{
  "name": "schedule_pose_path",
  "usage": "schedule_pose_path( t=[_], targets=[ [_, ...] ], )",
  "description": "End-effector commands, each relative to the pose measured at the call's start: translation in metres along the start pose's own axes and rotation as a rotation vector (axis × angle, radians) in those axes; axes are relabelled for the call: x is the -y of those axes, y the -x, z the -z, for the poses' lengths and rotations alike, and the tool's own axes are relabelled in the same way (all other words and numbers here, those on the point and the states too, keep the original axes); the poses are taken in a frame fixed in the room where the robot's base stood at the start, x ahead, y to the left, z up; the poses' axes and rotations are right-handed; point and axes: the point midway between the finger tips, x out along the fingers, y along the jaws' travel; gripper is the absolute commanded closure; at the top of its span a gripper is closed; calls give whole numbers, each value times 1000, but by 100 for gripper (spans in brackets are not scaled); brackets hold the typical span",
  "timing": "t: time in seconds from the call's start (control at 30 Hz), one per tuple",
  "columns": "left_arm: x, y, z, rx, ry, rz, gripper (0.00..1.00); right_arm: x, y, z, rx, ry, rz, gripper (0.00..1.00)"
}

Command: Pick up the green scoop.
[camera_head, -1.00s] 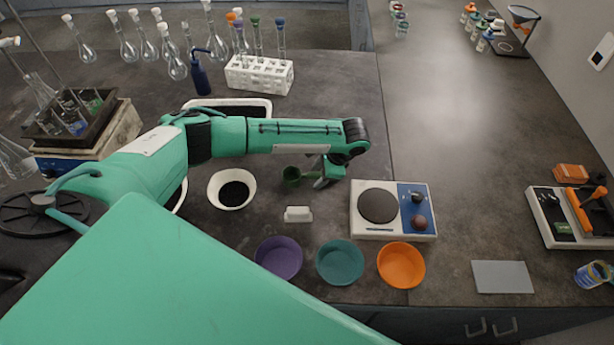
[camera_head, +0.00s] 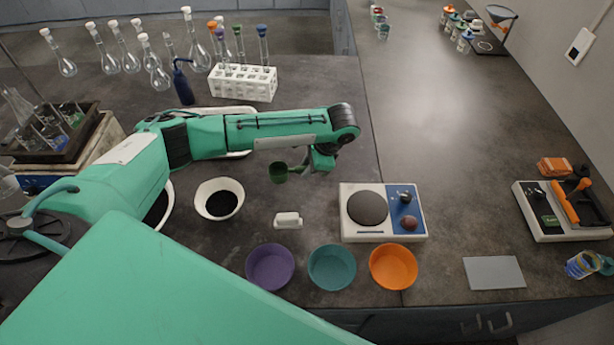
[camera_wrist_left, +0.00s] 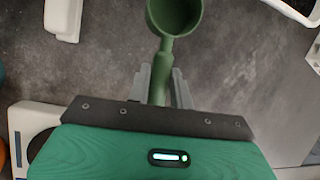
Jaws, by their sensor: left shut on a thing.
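The green scoop (camera_head: 279,172) is in my left gripper (camera_head: 304,166), with its cup pointing left. In the left wrist view the scoop's round cup (camera_wrist_left: 175,14) shows at the top, and its handle runs down between the two grey fingers of the gripper (camera_wrist_left: 160,84). The fingers are shut on the handle. The scoop appears to hang above the dark bench top, apart from other things. My right gripper is not in view.
A white bowl of dark grains (camera_head: 219,199) stands left of the scoop. A small white block (camera_head: 288,220), a hotplate-like device (camera_head: 384,236) and purple (camera_head: 270,267), teal (camera_head: 332,267) and orange (camera_head: 393,267) bowls lie nearer the front. The bench right of the device is fairly clear.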

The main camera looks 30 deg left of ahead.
Motion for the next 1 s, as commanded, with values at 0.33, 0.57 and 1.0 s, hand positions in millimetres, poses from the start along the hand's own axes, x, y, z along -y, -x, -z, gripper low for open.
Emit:
schedule_pose_path(
  t=[0.33,0.57,1.0],
  targets=[
    [18,94,-39,-1,2,5,100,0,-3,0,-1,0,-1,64],
    [22,122,-51,0,1,2,100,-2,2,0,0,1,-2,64],
    [24,136,-56,0,1,0,100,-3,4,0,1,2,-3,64]
  ],
)
